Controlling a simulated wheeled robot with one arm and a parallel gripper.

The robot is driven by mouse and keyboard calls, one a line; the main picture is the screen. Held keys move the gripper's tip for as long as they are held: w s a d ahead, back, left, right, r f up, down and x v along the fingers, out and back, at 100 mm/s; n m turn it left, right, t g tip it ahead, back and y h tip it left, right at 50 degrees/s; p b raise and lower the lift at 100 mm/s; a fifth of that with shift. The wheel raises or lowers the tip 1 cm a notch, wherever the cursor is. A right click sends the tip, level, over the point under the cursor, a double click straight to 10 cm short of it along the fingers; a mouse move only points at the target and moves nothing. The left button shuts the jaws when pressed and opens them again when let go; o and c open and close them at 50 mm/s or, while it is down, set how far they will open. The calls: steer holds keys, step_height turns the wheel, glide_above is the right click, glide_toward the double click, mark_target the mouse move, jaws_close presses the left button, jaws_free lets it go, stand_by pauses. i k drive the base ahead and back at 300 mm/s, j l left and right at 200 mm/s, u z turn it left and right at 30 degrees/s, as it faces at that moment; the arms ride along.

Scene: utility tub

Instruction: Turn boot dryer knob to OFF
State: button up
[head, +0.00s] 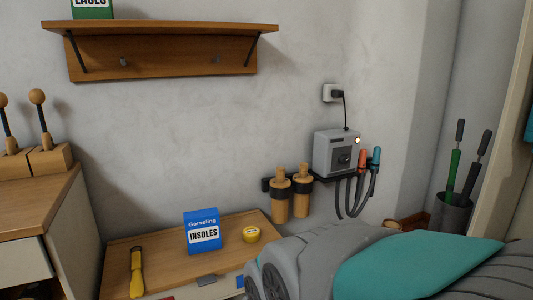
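The boot dryer (335,147) is a grey box on the wall, right of centre in the head view. Its dark knob (344,159) is on the front face; it is too small to read which way it points. A small light (357,140) glows at the box's upper right. An orange nozzle and a teal nozzle (376,155) stand beside it, with grey hoses hanging below. A cord runs up to a plug in the wall socket (329,93). My arm, grey and teal, fills the lower right; my gripper's fingers do not show.
Two wooden shapes (280,200) hang left of the dryer. Below is a low wooden top (150,250) with a blue insoles box (202,232), a yellow tin (251,234) and a yellow-handled tool (136,275). A shelf (160,55) is above. A grey bin (451,213) stands right.

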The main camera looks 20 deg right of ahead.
mark_target(343, 159)
steer(key=z, duration=1.25)
